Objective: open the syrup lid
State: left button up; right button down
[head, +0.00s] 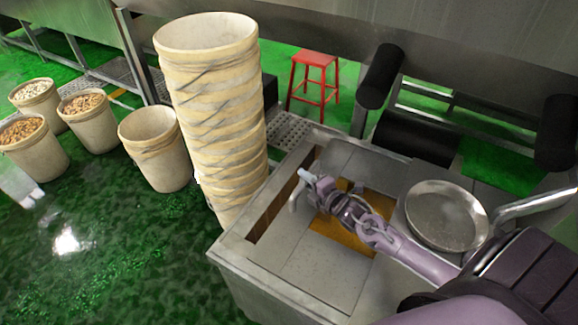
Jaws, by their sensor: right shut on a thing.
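My right gripper (308,186) reaches in from the lower right over the metal syrup tank (232,248). It is shut on what looks like a pale handle of the syrup lid, near the left side of the tank top. The fingers and wrist hide most of the contact. Flat grey metal panels, likely the lid (312,258), lie over the tank top. Amber syrup (342,232) shows below my right wrist, and a narrow dark gap lies along the left side. Which panel edges belong to the lid is unclear. My left gripper is not in view.
A round metal pan (447,216) sits right of the syrup. A tall stack of cream buckets (215,110) stands close to the tank's left. More buckets (158,150), some filled, stand on the green floor. A red stool (313,78) and black rollers (380,75) are behind.

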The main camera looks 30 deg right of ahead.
jog(key=s+d+p, duration=0.1)
jog(key=s+d, duration=0.1)
jog(key=s, duration=0.1)
jog(key=s+d+p, duration=0.1)
jog(key=s+d, duration=0.1)
jog(key=s, duration=0.1)
jog(key=s+d+p, duration=0.1)
jog(key=s+d, duration=0.1)
jog(key=s, duration=0.2)
jog(key=shift+s+p, duration=0.1)
jog(key=shift+p, duration=0.2)
jog(key=c, duration=1.3)
grip_release()
jog(key=shift+v, duration=3.9)
